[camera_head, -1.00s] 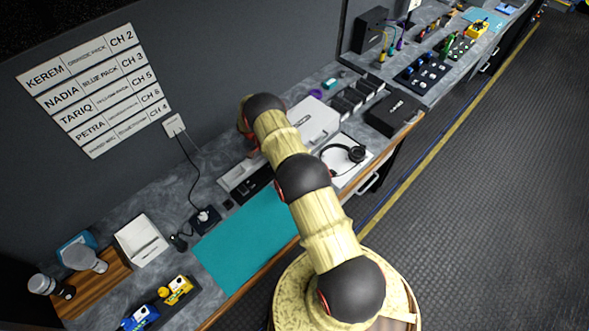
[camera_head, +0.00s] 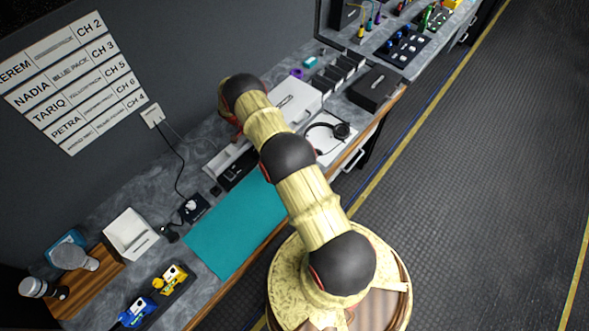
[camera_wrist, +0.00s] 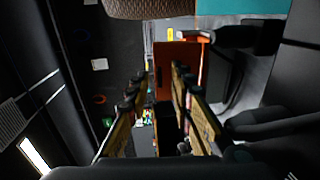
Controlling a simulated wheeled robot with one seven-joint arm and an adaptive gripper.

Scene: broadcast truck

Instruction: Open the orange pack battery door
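The orange pack (camera_wrist: 177,60) shows in the wrist view as an orange upright panel just beyond my fingers, with a dark area below it. Whether that panel is the battery door, and whether the door is open or shut, I cannot tell. My gripper (camera_wrist: 153,86) is open, one finger to the left of the orange pack and the other overlapping it. Nothing is clearly held between the fingers. In the head view my own arm hides the gripper and the orange pack.
A teal mat (camera_head: 225,246) lies on the grey counter. A yellow pack (camera_head: 170,277) and a blue pack (camera_head: 136,311) stand in a dark tray at the front left. Headphones (camera_head: 340,131) and a black case (camera_head: 373,90) lie beyond my arm. The floor at right is clear.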

